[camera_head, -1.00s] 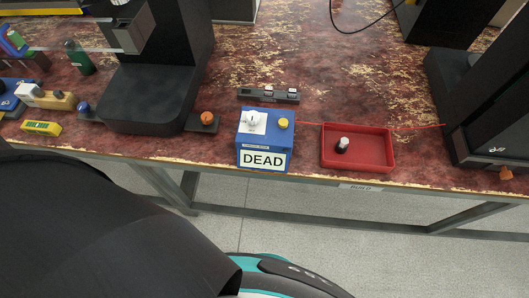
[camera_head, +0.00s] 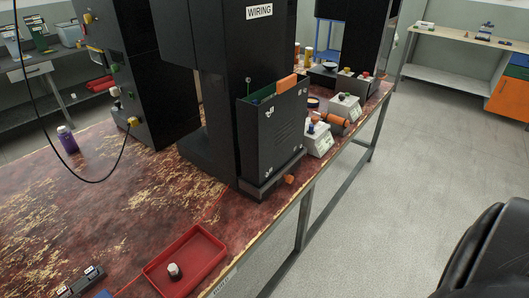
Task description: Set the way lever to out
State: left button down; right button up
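No lever marked as the way lever can be made out. A black cabinet labelled "WIRING" (camera_head: 259,12) stands on the worn red bench (camera_head: 150,190). In front of it is a black slotted box (camera_head: 275,130) with green and orange pieces at its top. A thin upright stalk with a small round tip (camera_head: 248,81) shows at the box's left. A small orange part (camera_head: 289,179) sticks out low at the box's front. Neither of my grippers is in view.
A red tray (camera_head: 186,258) holding a dark-and-white knob (camera_head: 174,270) lies near the bench's front edge. White control boxes (camera_head: 318,140) stand beyond the slotted box. A purple bottle (camera_head: 67,139) stands at left. Grey floor (camera_head: 400,190) is open at right.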

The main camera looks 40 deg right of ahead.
aim_at(311, 130)
jog(key=z, duration=1.55)
